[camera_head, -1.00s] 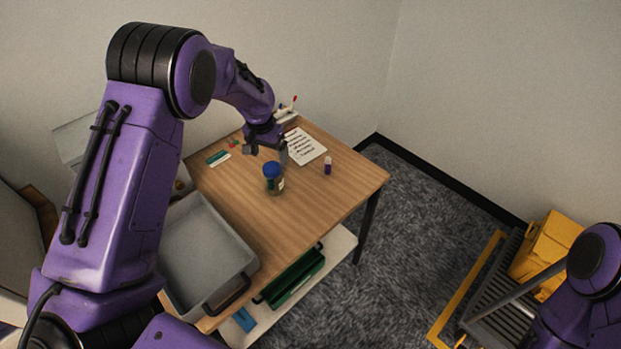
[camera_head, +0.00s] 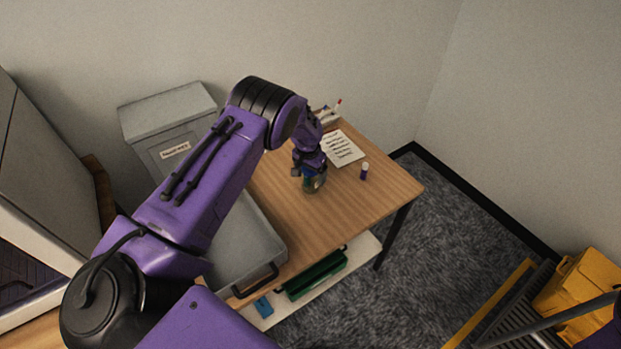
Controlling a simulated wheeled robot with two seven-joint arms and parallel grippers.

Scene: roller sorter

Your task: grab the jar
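The jar (camera_head: 314,186) is a small greenish glass jar standing on the wooden table. Its blue lid is mostly hidden by my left gripper. My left gripper (camera_head: 309,173) is at the top of the jar, with fingertips on either side of it. Whether the fingers press on the jar is too small to tell. My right gripper is out of view; only a bit of purple shows at the bottom right corner.
On the table (camera_head: 375,195) are a written sheet (camera_head: 342,148), a small purple-and-white bottle (camera_head: 364,171) and a pen holder (camera_head: 328,117). A grey tray (camera_head: 272,243) lies at the left. A green bin (camera_head: 315,275) sits on the lower shelf. A yellow mop bucket (camera_head: 577,295) stands at right.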

